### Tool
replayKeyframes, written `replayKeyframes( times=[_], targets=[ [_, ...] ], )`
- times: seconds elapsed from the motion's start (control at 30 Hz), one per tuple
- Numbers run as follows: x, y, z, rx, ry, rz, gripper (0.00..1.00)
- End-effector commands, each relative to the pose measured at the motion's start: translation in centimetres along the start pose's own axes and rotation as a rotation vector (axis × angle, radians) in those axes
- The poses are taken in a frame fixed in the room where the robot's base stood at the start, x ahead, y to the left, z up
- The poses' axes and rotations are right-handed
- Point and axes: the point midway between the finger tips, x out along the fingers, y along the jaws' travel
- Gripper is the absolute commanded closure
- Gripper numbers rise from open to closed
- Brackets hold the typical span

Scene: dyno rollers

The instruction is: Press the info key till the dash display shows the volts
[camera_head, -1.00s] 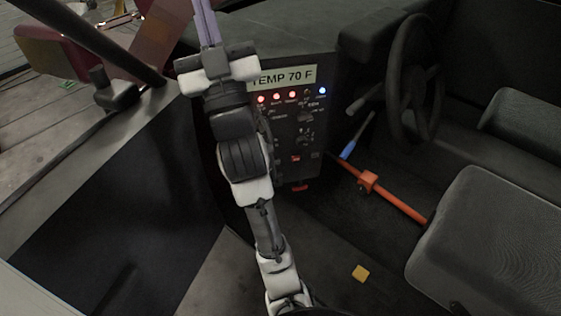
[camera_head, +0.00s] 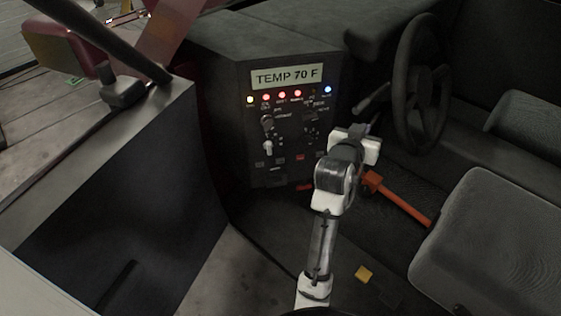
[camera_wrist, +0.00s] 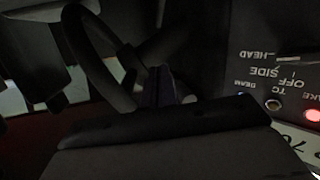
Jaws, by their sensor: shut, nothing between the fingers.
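The dash display (camera_head: 286,77) reads "TEMP 70 F" in the head view. Its edge also shows upside down in the wrist view (camera_wrist: 300,144). The display tops a dark dash panel (camera_head: 285,145) with a row of lamps, knobs and small keys. The info key cannot be told apart; labels are too small. My gripper (camera_wrist: 161,84) is shut and empty in the wrist view, left of the panel's labels and apart from them.
A steering wheel (camera_head: 420,85) stands right of the panel. An orange bar (camera_head: 402,200) runs low toward the grey seat (camera_head: 500,235). A yellow block (camera_head: 363,274) lies on the floor. A dark side wall (camera_head: 120,200) rises at left.

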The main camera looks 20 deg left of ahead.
Motion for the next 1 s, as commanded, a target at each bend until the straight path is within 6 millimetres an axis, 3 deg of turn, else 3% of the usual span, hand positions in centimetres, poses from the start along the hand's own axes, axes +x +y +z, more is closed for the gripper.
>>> replayKeyframes(
  times=[0.03,0.2,0.5,0.73,1.0],
  targets=[
    [-0.1,-1.4,2.1,-0.034,-0.028,0.017,1.0],
    [-1.1,-4.9,7.9,-0.174,-0.061,0.101,1.0],
    [-5.9,-10.8,15.8,-0.503,0.037,0.18,1.0],
    [-9.7,-13.9,18.9,-0.691,0.171,0.176,1.0],
    [-11.0,-14.9,19.7,-0.751,0.229,0.168,1.0]
  ],
)
